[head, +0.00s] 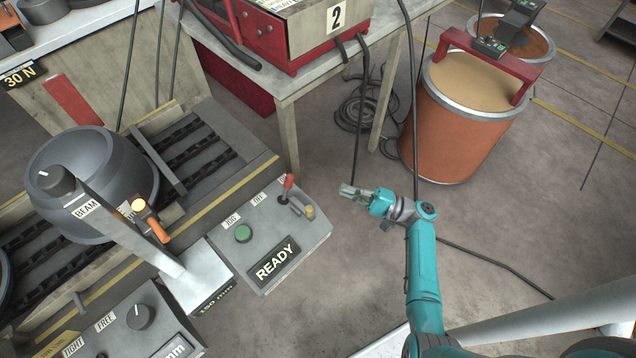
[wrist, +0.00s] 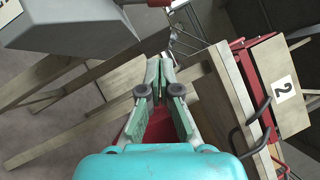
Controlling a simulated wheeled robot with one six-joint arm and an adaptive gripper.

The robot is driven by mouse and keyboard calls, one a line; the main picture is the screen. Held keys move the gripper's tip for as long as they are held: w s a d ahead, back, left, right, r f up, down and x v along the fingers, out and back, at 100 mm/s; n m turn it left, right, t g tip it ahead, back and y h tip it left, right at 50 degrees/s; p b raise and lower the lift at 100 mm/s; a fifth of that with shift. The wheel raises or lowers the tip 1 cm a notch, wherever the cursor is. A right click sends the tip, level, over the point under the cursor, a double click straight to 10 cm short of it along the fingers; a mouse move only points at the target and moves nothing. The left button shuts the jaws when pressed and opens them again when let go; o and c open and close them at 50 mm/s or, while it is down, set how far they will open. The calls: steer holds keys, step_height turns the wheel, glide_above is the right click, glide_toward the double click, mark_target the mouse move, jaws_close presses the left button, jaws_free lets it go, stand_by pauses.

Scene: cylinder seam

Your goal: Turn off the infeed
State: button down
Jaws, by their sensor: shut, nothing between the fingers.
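A grey control box (head: 262,245) with a "READY" plate stands at the end of the roller infeed bed (head: 195,150). On it are a green button (head: 243,233) marked "JOG", a red-tipped lever (head: 288,185) beside small partly hidden lettering, and a brass-coloured knob (head: 310,212). The lever stands up from the box. My gripper (head: 346,190) is to the right of the lever, apart from it, pointing left with empty fingers. In the wrist view its fingertips (wrist: 160,64) are together. The lever does not show clearly there.
A wooden table (head: 290,125) with a red machine (head: 290,30) marked "2" stands behind. An orange drum (head: 455,140) is at the back right. Dark cables (head: 360,110) hang and lie near my gripper. A second control box (head: 130,325) is at the lower left.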

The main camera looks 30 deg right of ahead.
mark_target(291, 183)
steer(key=s+a+r+x, duration=0.1)
steer(key=s+x, duration=0.1)
steer(key=x, duration=1)
steer(key=shift+a, duration=0.5)
steer(key=shift+s+a+r+n+g, duration=0.1)
steer(key=shift+a+r+n+g, duration=0.3)
steer(key=shift+n, duration=0.3)
steer(key=n, duration=0.1)
steer(key=a+r+n+g, duration=0.1)
steer(key=n+h, duration=0.1)
steer(key=shift+s+a+r+g, duration=0.2)
steer(key=shift+s+a+g, duration=0.05)
steer(key=shift+g, duration=0.05)
steer(key=n, duration=0.1)
steer(key=a+h, duration=0.1)
steer(key=a+n, duration=0.1)
steer(key=shift+s+r+n+g+h, duration=0.3)
steer(key=shift+r+g+h, duration=0.1)
steer(key=shift+s+a+n+g+h, duration=0.1)
steer(key=shift+a+n+g+h, duration=0.05)
steer(key=shift+a+n+h, duration=0.25)
steer(key=shift+s+a+n+g+h, duration=0.15)
steer(key=shift+a+n+h, duration=0.2)
steer(key=shift+n, duration=0.15)
